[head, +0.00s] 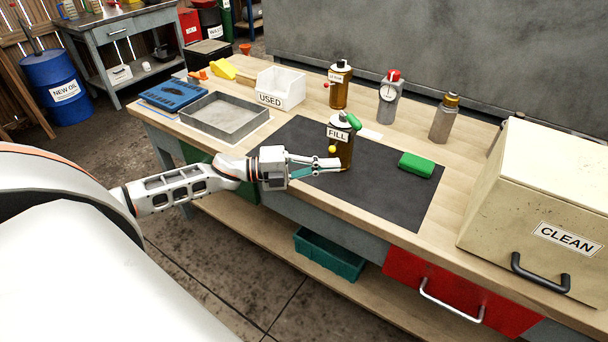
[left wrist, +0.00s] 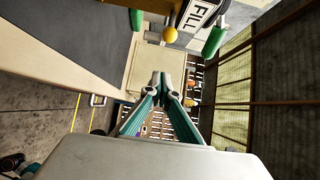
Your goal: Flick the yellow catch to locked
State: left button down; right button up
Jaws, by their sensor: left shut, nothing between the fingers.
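The yellow catch shows as a small round yellow knob (head: 332,149) at the front of the amber bottle labelled FILL (head: 340,153), which stands upright on the dark mat. In the left wrist view the knob (left wrist: 170,34) lies beside the FILL label (left wrist: 196,14). My left gripper (head: 340,166) is shut and empty, its fingertips in front of the bottle's lower part, just below the knob in the picture. In the left wrist view the fingertips (left wrist: 160,80) meet and appear apart from the knob. Whether they touch the bottle I cannot tell. My right gripper is not in view.
A green lever (head: 354,121) sits at the bottle's top. A green block (head: 416,164) lies on the mat (head: 385,203) to the right. Behind stand another amber bottle (head: 340,88) and a gauge canister (head: 388,102). A grey tray (head: 226,117) is left, a CLEAN box (head: 545,185) right.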

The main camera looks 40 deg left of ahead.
pick_arm(q)
jog(key=s+a, duration=0.4)
jog(key=s, duration=0.2)
jog(key=shift+s+a, duration=0.2)
jog(key=shift+a, duration=0.1)
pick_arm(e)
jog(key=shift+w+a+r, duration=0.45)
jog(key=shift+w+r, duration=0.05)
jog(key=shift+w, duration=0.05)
pick_arm(q)
jog(key=shift+f, duration=0.1)
jog(key=shift+d, duration=0.1)
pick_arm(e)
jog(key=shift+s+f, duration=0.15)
